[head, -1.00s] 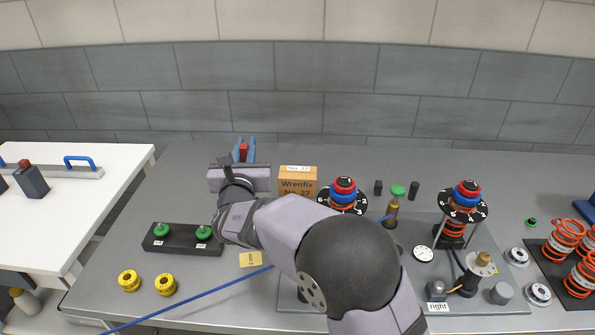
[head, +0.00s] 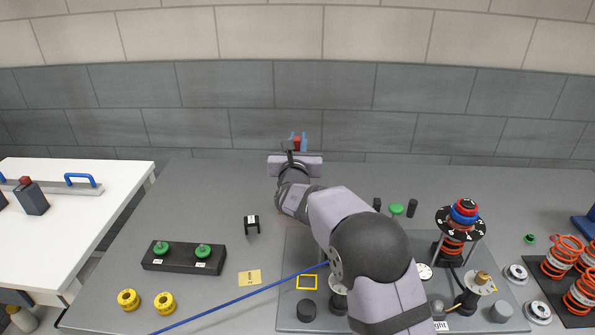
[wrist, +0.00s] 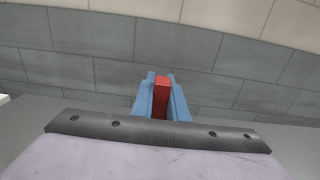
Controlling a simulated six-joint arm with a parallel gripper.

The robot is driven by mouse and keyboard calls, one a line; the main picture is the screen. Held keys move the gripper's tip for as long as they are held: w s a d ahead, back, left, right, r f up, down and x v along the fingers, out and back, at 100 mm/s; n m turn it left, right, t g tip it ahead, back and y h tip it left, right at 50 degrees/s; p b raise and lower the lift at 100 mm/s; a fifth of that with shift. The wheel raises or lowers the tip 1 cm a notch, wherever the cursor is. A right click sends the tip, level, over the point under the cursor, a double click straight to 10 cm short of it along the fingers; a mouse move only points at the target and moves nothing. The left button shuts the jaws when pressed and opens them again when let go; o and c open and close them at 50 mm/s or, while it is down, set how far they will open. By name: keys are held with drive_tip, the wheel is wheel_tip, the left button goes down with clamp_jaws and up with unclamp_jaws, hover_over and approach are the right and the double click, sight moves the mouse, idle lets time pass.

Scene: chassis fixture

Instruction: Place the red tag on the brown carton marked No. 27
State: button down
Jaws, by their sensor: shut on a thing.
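My gripper (head: 298,142) is up near the back wall in the head view, with its blue fingers shut on the red tag (head: 297,141). The wrist view shows the red tag (wrist: 162,98) upright between the two blue fingers (wrist: 161,105). The brown carton marked No. 27 cannot be seen now; in the head view my arm covers the place where it stood a second ago. It is not visible in the wrist view either. I cannot tell how far the tag is from the carton.
A black bracket (head: 252,222) stands left of my arm. A black block with green knobs (head: 182,261) and yellow rings (head: 164,302) lie at the left. A dial tower (head: 461,222) stands at the right. A blue cable (head: 240,298) crosses the front. The back left is clear.

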drive_tip(key=shift+f+p, duration=0.7)
drive_tip(key=shift+f, duration=3)
drive_tip(key=shift+f, duration=0.15)
drive_tip(key=c, duration=1.7)
unclamp_jaws()
drive_tip(key=shift+c, duration=0.2)
drive_tip(key=shift+s, duration=0.1)
